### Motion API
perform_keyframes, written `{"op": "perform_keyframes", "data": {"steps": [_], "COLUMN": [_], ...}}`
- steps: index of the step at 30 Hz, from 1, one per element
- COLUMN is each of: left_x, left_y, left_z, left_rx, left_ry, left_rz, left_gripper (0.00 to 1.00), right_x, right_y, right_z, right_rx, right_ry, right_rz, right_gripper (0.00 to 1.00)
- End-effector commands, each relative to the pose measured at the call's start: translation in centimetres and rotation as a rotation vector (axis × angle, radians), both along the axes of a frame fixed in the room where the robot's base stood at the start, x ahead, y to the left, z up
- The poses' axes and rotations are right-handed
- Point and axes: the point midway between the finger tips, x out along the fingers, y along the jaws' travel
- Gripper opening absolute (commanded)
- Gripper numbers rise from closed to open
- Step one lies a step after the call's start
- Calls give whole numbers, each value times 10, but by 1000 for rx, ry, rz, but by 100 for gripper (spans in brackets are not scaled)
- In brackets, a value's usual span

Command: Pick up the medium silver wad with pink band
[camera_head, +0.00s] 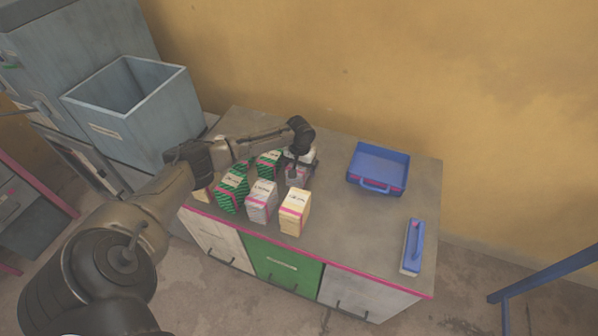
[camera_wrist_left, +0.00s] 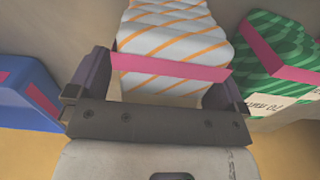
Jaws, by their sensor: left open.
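A silver-white wad with orange diagonal stripes and a pink band (camera_wrist_left: 172,72) fills the middle of the left wrist view. My left gripper (camera_wrist_left: 163,78) is open, with one finger on each side of this wad. The right-hand finger looks very close to its side; I cannot tell whether it touches. In the head view the gripper (camera_head: 300,164) is over the back right of the wad group and partly hides the wad (camera_head: 297,181) there. Another silver wad with a pink band (camera_head: 262,202) stands in front. My right gripper is not in view.
Green striped wads (camera_head: 232,190) stand to the left and a cream wad (camera_head: 294,212) in front. A blue tray (camera_head: 378,163) and a blue-handled tool (camera_head: 412,246) lie to the right on the grey cabinet top (camera_head: 350,240). A grey open bin (camera_head: 140,115) is at left.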

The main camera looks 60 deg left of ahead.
Motion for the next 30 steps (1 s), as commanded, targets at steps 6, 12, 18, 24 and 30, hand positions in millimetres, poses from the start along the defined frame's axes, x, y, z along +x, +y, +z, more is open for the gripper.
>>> {"op": "perform_keyframes", "data": {"steps": [6,12,18,24,30], "left_x": [0,0,0,0,0], "left_y": [0,0,0,0,1], "left_z": [1,1,1,1,9], "left_rx": [0,0,1,1,1], "left_ry": [0,0,-1,-1,-2], "left_rz": [0,0,0,0,0], "left_gripper": [89,70,51,42,42], "right_x": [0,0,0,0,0], "right_y": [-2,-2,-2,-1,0], "right_z": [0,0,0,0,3], "right_rx": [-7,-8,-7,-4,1], "right_ry": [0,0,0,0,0], "right_rz": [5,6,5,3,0], "right_gripper": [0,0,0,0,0]}}
